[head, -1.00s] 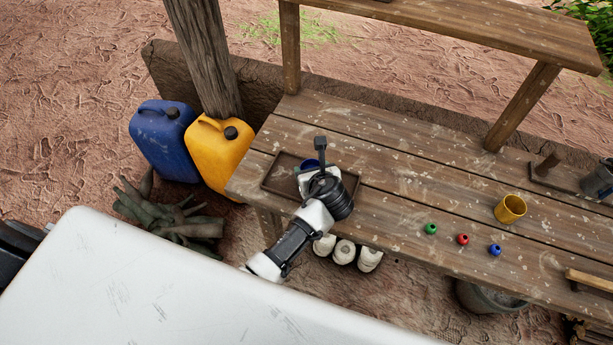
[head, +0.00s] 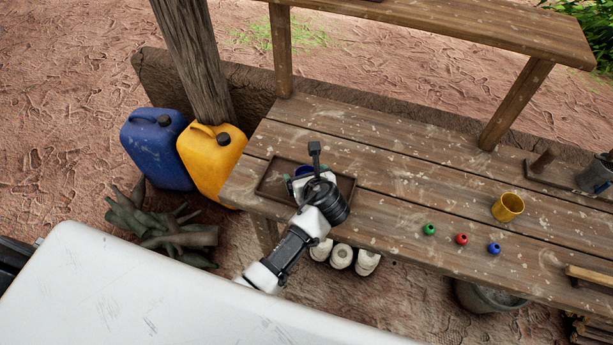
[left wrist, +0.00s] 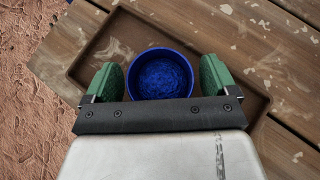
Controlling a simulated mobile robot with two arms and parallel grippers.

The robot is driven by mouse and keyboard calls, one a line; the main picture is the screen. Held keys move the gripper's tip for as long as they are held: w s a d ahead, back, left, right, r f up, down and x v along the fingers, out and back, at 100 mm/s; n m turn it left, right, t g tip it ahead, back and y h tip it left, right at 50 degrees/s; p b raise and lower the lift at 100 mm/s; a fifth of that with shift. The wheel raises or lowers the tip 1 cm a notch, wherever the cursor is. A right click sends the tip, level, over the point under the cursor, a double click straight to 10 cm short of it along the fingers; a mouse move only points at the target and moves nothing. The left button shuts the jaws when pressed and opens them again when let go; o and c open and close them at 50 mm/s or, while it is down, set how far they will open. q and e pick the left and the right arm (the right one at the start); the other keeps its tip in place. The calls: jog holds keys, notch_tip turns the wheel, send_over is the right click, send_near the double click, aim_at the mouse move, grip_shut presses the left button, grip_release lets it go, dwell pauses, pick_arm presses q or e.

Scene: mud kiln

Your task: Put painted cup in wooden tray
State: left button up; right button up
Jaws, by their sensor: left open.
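The painted cup, a round blue cup, shows in the left wrist view (left wrist: 160,76), seen from above with its dark blue inside up. It sits inside the brown wooden tray (left wrist: 113,44), seemingly upright on its floor. In the head view the cup (head: 302,171) is partly hidden by my left gripper (head: 304,176). The tray (head: 266,182) lies at the left end of the workbench. My left gripper is open, its green finger pads (left wrist: 160,82) on either side of the cup, with small gaps visible. My right gripper is not in view.
The plank workbench (head: 390,200) carries a yellow cup (head: 507,207) and small green (head: 429,230), red (head: 461,239) and blue (head: 494,249) pots to the right. A raised shelf (head: 440,30) stands behind. Blue (head: 157,148) and yellow (head: 210,160) jerrycans stand left of the bench.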

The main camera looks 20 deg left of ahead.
pick_arm(q)
jog(key=v, duration=1.2)
jog(key=s+a+f+n+g+h, duration=0.35)
jog(key=s+a+n, duration=0.55)
jog(key=n, duration=0.5)
jog(key=s+a+r+n+g+h, duration=0.2)
jog(key=s+a+r+n+h, duration=0.1)
jog(key=s+n, duration=0.85)
notch_tip(320, 180, down, 26)
jog(key=w+n+g, duration=0.1)
jog(key=s+a+f+g, duration=0.1)
jog(key=s+a+f, duration=0.1)
jog(key=s+f, duration=1.4)
jog(key=shift+a+f, duration=0.15)
jog(key=shift+a, duration=0.1)
